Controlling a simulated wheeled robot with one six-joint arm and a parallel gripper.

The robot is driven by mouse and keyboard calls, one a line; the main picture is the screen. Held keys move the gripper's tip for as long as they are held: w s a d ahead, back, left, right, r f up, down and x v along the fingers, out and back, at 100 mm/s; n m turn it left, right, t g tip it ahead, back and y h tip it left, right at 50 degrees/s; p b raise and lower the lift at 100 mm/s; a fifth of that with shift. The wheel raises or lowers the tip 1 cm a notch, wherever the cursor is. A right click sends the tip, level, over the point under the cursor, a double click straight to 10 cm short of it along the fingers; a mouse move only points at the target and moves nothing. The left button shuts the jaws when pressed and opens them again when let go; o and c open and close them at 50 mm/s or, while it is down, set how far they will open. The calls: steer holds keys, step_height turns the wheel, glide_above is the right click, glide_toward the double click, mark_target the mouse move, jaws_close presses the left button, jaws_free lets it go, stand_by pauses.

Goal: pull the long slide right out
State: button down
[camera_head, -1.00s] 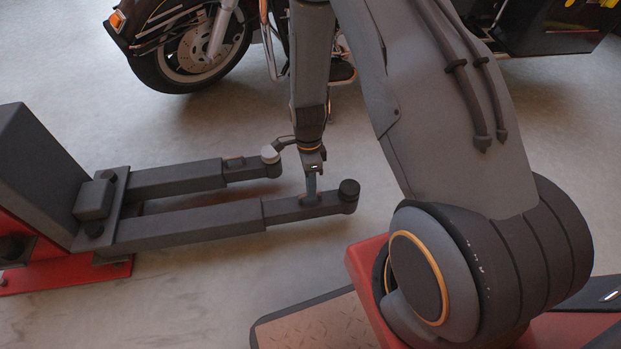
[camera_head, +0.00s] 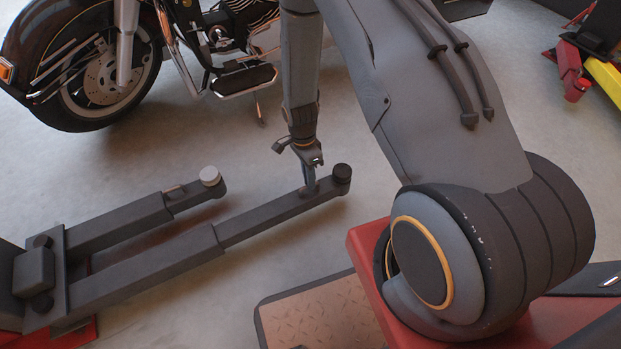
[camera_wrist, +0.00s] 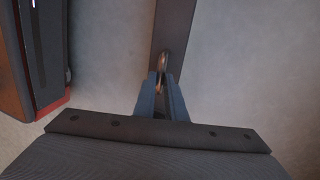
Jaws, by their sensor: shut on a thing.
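The near lift arm has a dark outer tube (camera_head: 150,268) and a thinner slide (camera_head: 258,218) that stands well out of it. The slide ends in a round black pad (camera_head: 342,173). My gripper (camera_head: 310,187) points down on the slide just short of this pad. In the wrist view my gripper (camera_wrist: 161,90) is shut on a copper-coloured loop handle (camera_wrist: 162,62), with the dark slide (camera_wrist: 174,30) running beyond it. The lower part of the handle is hidden between the fingers.
A second lift arm (camera_head: 125,223) with a pale pad lies behind, its slide shorter. A motorcycle (camera_head: 105,70) stands at the back left. A tread plate (camera_head: 315,315) lies in front. Red and yellow equipment (camera_head: 590,65) stands at the far right. Bare floor surrounds the slide's end.

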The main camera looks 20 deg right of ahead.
steer(key=shift+w+d, duration=0.1)
steer(key=shift+d, duration=0.1)
steer(key=c, duration=1.8)
jaws_free()
steer(key=shift+d, duration=0.2)
steer(key=shift+a, duration=0.15)
steer(key=shift+a, duration=0.1)
steer(key=shift+r, duration=0.25)
steer(key=r, duration=0.2)
steer(key=w+r+p, duration=0.1)
steer(key=r, duration=0.1)
steer(key=r+p, duration=0.1)
steer(key=r, duration=0.2)
steer(key=shift+w+r, duration=0.1)
steer(key=shift+w, duration=0.15)
